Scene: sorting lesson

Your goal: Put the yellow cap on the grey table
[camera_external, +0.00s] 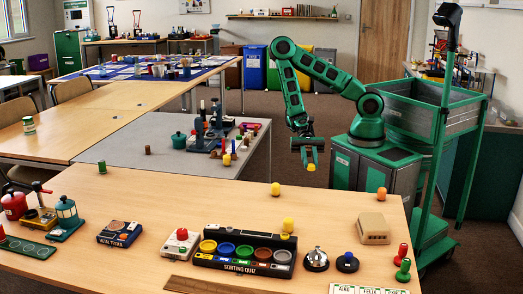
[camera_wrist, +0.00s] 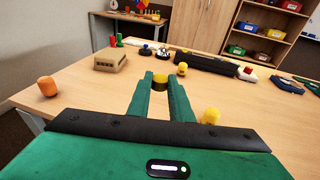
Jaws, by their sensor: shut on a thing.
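My gripper (camera_external: 310,160) is shut on a small yellow piece, which I take to be the yellow cap (camera_external: 311,167). In the wrist view its round yellow top (camera_wrist: 160,80) shows between my two green fingertips (camera_wrist: 160,88); its lower part looks darker. My gripper hangs in the air by the far edge of the wooden table (camera_external: 160,195). The grey table (camera_external: 135,155) lies to the left of my gripper in the external view, with a clear patch at its near side.
Another yellow piece (camera_external: 275,189) and an orange piece (camera_external: 381,193) stand near the wooden table's far edge. A yellow piece (camera_external: 288,225) is by the sorting quiz tray (camera_external: 243,265). Blue-grey equipment (camera_external: 205,128), a green pot (camera_external: 178,140) and several coloured pegs stand on the grey table.

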